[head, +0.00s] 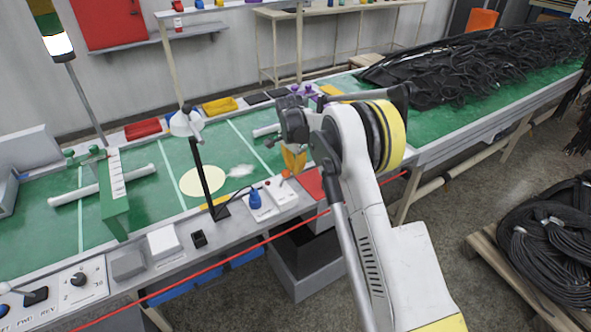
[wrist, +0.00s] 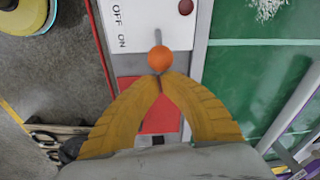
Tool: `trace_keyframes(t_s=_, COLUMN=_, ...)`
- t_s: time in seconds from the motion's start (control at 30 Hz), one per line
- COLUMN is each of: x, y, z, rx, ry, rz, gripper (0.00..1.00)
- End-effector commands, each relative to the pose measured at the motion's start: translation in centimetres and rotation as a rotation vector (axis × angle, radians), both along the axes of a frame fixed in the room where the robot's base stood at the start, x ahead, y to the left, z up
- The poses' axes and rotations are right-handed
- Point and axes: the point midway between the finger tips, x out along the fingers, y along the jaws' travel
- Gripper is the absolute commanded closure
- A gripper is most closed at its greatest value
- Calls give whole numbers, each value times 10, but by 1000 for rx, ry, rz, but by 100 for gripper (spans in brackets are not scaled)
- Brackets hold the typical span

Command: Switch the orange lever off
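The orange lever is a round orange knob (wrist: 160,58) on a thin grey stem, on a white switch box marked OFF and ON. In the wrist view its knob lies below the ON mark, on the side away from OFF. In the head view the small orange knob (head: 285,173) shows just below my yellow fingers. My gripper (wrist: 160,76) has its two yellow fingertips together, right beside the knob; I cannot tell whether they touch it. Nothing shows held between them. In the head view my gripper (head: 294,168) points down over the white switch box (head: 281,193).
A red plate (head: 312,184) lies beside the switch box. A blue knob (head: 255,198) and a black lamp post (head: 207,180) stand to the left. A red cord (head: 240,247) runs along the conveyor's front edge. Black hoses (head: 470,65) are heaped at the back right.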

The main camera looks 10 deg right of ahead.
Motion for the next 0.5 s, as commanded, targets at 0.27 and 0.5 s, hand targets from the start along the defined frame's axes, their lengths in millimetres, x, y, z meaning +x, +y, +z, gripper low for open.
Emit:
trace_keyframes(t_s=0.27, x=-1, y=3, z=2, rx=-36, ry=-13, rz=1, gripper=100)
trace_keyframes(t_s=0.5, x=-1, y=5, z=5, rx=-80, ry=-27, rz=1, gripper=100)
